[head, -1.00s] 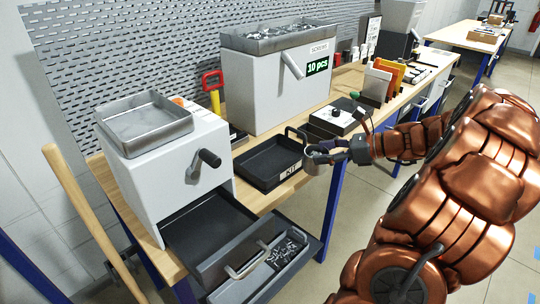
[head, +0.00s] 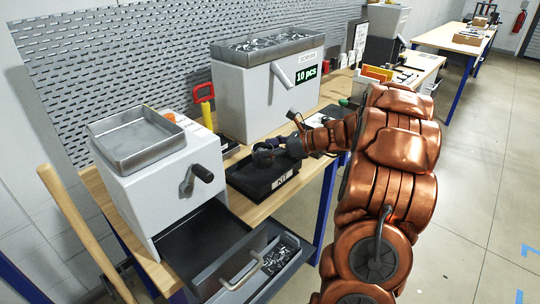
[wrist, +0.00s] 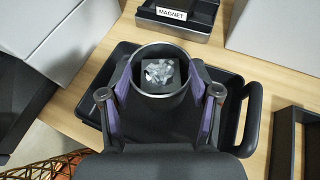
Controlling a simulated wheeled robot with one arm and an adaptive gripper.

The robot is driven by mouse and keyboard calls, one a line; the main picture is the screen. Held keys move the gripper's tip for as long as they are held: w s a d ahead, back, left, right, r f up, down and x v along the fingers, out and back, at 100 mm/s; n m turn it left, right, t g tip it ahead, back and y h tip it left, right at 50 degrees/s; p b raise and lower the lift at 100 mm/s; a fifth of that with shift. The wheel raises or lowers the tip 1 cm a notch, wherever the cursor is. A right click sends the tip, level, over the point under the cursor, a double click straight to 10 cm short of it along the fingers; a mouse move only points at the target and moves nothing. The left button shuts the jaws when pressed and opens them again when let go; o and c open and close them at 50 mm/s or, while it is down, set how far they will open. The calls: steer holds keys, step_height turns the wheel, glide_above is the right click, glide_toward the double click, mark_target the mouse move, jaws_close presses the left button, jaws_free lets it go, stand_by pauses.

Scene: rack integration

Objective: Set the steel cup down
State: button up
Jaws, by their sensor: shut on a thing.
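My gripper (head: 268,152) is over the black tray marked KIT (head: 284,181). In the wrist view my gripper (wrist: 161,86) has its two purple-sided fingers on either side of the steel cup (wrist: 138,84) and is shut on it. The cup's round rim faces the wrist camera, and a clump of small silvery pieces shows inside it. The black tray (wrist: 92,104) spreads around and below the cup. In the head view the cup is dark and partly hidden by my gripper. I cannot tell whether its base touches the tray.
A larger dispenser reading "10 pcs" (head: 250,95) stands behind. A box labelled MAGNET (wrist: 172,26) lies beyond the tray. A black handle (wrist: 252,120) is at right.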

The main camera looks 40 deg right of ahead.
mark_target(271, 164)
steer(key=shift+d+f, duration=0.1)
steer(key=shift+f, duration=1.45)
steer(key=shift+s+f, duration=0.1)
steer(key=shift+f, duration=0.1)
steer(key=o, duration=1.2)
steer(key=shift+r, duration=0.1)
steer(key=shift+s+d+r, duration=0.1)
steer(key=shift+d+r, duration=0.05)
steer(key=b+v, duration=0.1)
steer(key=v, duration=1)
steer(key=shift+s+d+r, duration=0.1)
steer(key=shift+s+r, duration=0.1)
steer(key=shift+s, duration=0.1)
